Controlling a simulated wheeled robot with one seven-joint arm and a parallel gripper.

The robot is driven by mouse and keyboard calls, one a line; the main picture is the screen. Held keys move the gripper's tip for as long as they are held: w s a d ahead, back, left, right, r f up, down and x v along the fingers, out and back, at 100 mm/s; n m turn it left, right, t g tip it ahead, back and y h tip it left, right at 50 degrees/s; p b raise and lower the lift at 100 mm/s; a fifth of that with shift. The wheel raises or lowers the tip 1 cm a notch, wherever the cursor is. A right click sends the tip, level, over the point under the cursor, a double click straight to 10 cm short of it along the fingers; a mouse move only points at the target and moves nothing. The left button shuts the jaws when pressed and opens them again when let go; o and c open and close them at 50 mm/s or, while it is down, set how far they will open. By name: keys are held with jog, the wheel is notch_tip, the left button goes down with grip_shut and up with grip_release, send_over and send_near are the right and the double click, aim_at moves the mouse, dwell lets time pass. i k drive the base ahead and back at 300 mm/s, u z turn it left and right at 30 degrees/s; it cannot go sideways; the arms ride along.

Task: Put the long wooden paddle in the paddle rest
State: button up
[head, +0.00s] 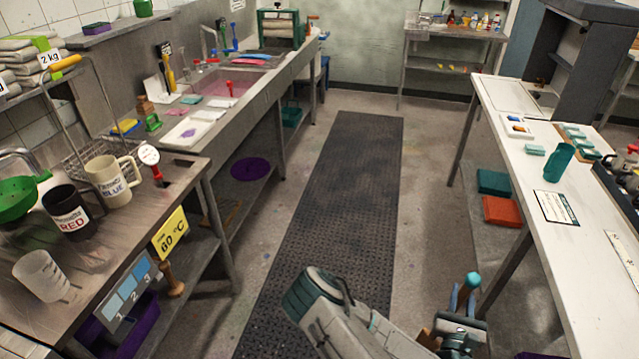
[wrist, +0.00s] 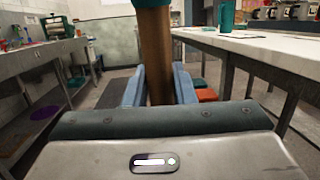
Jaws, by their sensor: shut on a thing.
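My gripper (head: 463,298) is at the lower right of the head view, over the floor beside the white table. In the wrist view its blue fingers (wrist: 158,88) are shut on a brown wooden handle with a teal end (wrist: 157,55), which looks like the long wooden paddle. The handle stands roughly upright between the fingers. I cannot clearly make out the paddle rest.
The white table (head: 520,200) at right carries a teal cup (head: 558,162) and small trays. The left counter (head: 100,245) holds a red-labelled mug (head: 66,208) and a blue-labelled mug (head: 108,182). A dark mat (head: 345,170) covers the clear aisle between.

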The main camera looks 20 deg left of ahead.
aim_at(197, 209)
jog(key=u, duration=0.4)
jog(key=i, duration=0.95)
jog(key=u, duration=0.85)
jog(key=i, duration=0.45)
jog(key=u, duration=0.35)
